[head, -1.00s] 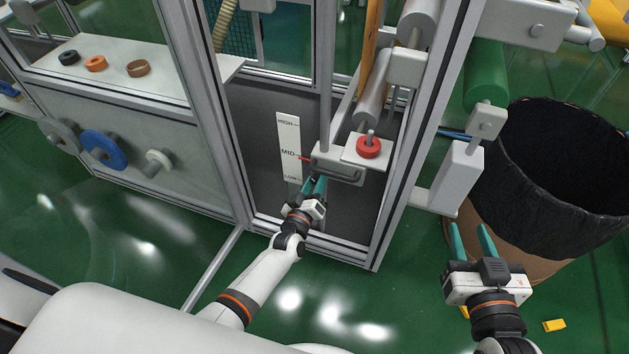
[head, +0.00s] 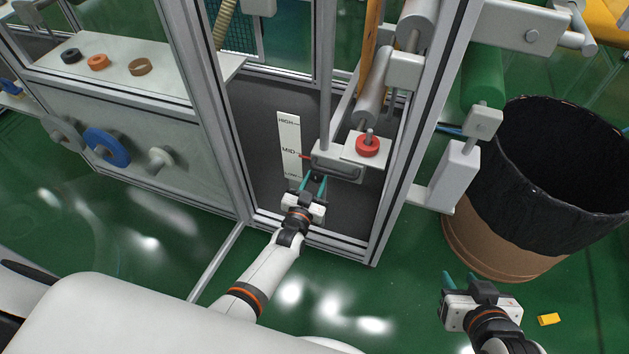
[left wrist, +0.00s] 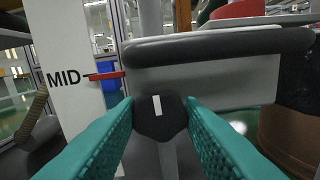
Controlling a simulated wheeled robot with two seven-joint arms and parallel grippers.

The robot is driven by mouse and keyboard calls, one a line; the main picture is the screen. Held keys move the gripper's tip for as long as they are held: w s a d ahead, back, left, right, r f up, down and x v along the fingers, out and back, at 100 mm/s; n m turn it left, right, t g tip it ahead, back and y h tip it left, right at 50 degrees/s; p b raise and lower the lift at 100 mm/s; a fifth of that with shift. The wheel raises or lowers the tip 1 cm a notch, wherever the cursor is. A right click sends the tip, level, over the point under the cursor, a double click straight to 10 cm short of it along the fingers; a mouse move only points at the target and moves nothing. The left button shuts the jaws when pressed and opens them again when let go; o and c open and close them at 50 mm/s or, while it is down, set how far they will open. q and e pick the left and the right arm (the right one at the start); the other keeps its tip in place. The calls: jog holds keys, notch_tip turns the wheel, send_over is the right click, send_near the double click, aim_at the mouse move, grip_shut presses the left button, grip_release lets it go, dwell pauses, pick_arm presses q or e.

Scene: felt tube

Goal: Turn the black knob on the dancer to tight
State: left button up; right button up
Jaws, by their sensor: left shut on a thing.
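The black knob (left wrist: 160,118) is on the underside of the grey dancer bracket (left wrist: 220,82) in the left wrist view. Its white mark points nearly straight up, leaning slightly left. My left gripper (head: 313,182) reaches up to the dancer (head: 340,167) from below in the head view. Its teal fingers stand at both sides of the knob and are shut on it. In the head view the knob is too small and covered to make out. My right gripper (head: 461,280) is open and empty, low on the right, away from the dancer.
A white scale strip (head: 289,145) reads HIGH, MID and LOW; a red pointer (left wrist: 106,75) is at MID. A black-lined bin (head: 550,180) stands right.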

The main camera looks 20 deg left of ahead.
pick_arm(q)
jog(key=shift+m, duration=0.3)
pick_arm(e)
jog(key=shift+s+f, duration=0.1)
jog(key=shift+s, duration=0.05)
pick_arm(q)
jog(key=o, duration=1)
jog(key=shift+s, duration=0.2)
jog(key=s+p, duration=0.3)
jog(key=s, duration=0.8)
jog(key=shift+s+a, duration=0.15)
jog(key=shift+s, duration=0.15)
pick_arm(e)
jog(key=s+d+f+g+h, duration=0.1)
jog(key=s+d+f+g, duration=0.1)
jog(key=s+g, duration=0.4)
jog(key=shift+s+d+f+h, duration=0.25)
jog(key=shift+s+d, duration=0.3)
jog(key=shift+s, duration=1.05)
